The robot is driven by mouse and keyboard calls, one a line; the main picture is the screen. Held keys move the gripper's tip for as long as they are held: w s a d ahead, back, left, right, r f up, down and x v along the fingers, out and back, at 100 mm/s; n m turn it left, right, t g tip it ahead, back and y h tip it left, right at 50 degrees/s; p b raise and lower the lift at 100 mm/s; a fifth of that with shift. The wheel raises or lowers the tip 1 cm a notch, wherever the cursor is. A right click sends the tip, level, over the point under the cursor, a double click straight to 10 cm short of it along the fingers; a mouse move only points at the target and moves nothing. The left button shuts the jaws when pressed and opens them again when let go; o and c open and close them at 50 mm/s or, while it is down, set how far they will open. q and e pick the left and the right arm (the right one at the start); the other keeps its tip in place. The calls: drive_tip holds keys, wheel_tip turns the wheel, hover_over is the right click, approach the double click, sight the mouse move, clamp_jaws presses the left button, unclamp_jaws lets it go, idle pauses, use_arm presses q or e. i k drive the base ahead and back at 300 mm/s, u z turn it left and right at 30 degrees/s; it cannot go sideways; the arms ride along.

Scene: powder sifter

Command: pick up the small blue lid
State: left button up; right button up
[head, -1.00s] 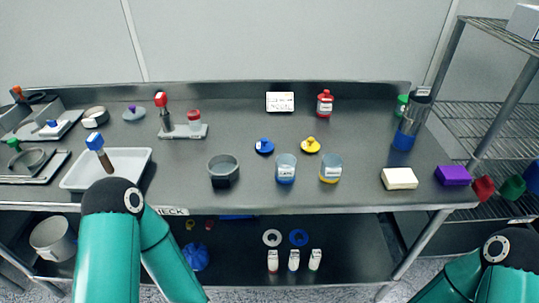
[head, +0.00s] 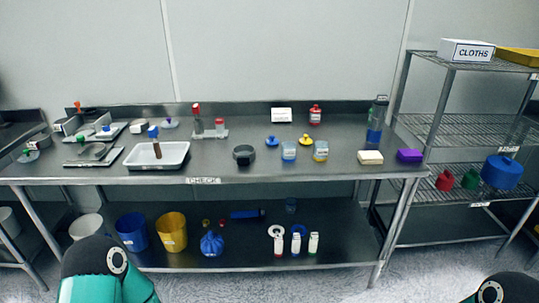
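The small blue lid (head: 272,142) lies on the steel table (head: 215,163), behind and left of a clear cup with a blue band (head: 289,151). It is round and has a raised knob. A similar yellow lid (head: 304,140) lies to its right, behind a clear cup with a yellow band (head: 321,151). Parts of my two arms show at the bottom left and bottom right corners, well in front of the table. Neither gripper is in the picture.
A dark round sieve (head: 244,154) stands left of the cups. A white tray (head: 158,163) is further left. A white block (head: 370,157) and a purple block (head: 410,155) lie at the right. A wire rack (head: 450,133) stands right of the table.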

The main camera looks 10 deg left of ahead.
sight(272, 141)
drive_tip(key=u, duration=0.35)
drive_tip(key=k, duration=0.2)
drive_tip(key=u, duration=0.45)
drive_tip(key=i, duration=1)
